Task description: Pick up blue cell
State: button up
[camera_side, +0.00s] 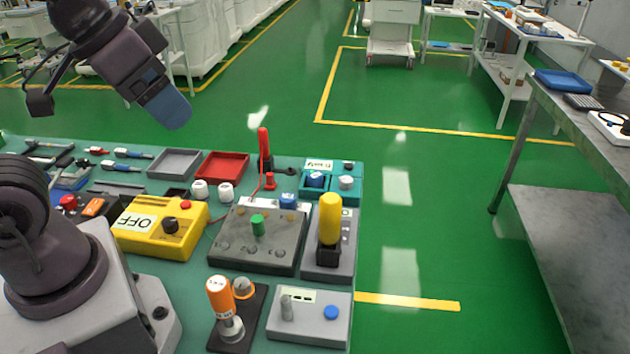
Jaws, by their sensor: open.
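A small blue piece (316,180) with a whitish part sits in the left part of a teal holder (335,195) at the table's far right corner. It looks like a cell, but is too small to be sure. Another blue piece (288,201) sits at the back of a grey board (268,262). My gripper (171,109), with a blue end, is open high at the upper left, tilted down to the right. It is well away from both blue pieces. The gap between its fingers is hidden from this side.
Between lie a red tray (222,166), a grey tray (174,163), white-topped cylinders (226,191) and a yellow box (160,228). A red-handled upright tool (264,150) and a tall yellow cylinder (330,218) stand near the teal holder. An orange cylinder (220,298) stands in front.

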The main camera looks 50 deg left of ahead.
jog(key=n+t+h, duration=0.5)
jog(key=n+t, duration=0.2)
jog(key=n, duration=2.4)
send_near(316, 174)
jog(key=w, duration=0.3)
jog(key=shift+d+f, duration=0.2)
jog(key=shift+f, duration=0.15)
jog(key=shift+s+d+f+x, duration=0.1)
jog(key=shift+x, duration=0.75)
jog(key=shift+s+d+f+x, duration=0.1)
jog(key=shift+x, duration=0.8)
jog(key=shift+s+d+f+x, duration=0.1)
jog(key=shift+x, duration=0.75)
jog(key=c, duration=1.1)
jog(key=shift+r, duration=0.1)
